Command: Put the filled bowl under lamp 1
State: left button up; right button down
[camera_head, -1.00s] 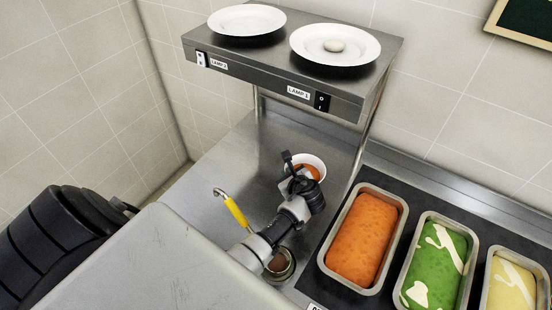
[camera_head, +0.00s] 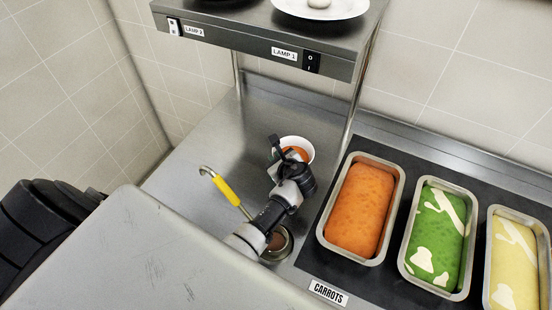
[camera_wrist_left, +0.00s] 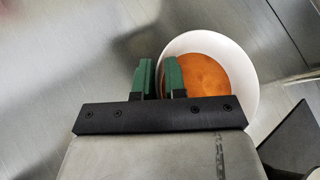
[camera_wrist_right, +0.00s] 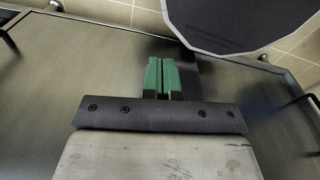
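A white bowl (camera_head: 297,141) with orange soup in it stands on the steel counter below the lamp shelf, on the side of the LAMP 1 label (camera_head: 285,53). I cannot tell whether it is directly under lamp 1. My left gripper (camera_head: 279,149) is at the bowl's left rim. In the left wrist view, its green fingers (camera_wrist_left: 158,78) straddle the bowl wall (camera_wrist_left: 245,62), one outside and one inside, and look closed on it. My right gripper (camera_wrist_right: 162,76) is shut and empty in the right wrist view, and is not seen in the head view.
A yellow-handled ladle (camera_head: 228,191) stands in a round pot well (camera_head: 282,247) close to my left wrist. Pans of orange (camera_head: 357,210), green (camera_head: 436,235) and pale yellow food (camera_head: 515,262) stand to the right. A shelf post (camera_head: 355,105) rises right of the bowl.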

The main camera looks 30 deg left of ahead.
pick_arm(q)
jog(key=o, duration=0.4)
jog(key=shift+a, duration=0.15)
pick_arm(e)
jog(key=shift+s+d, duration=0.5)
jog(key=shift+d, duration=0.15)
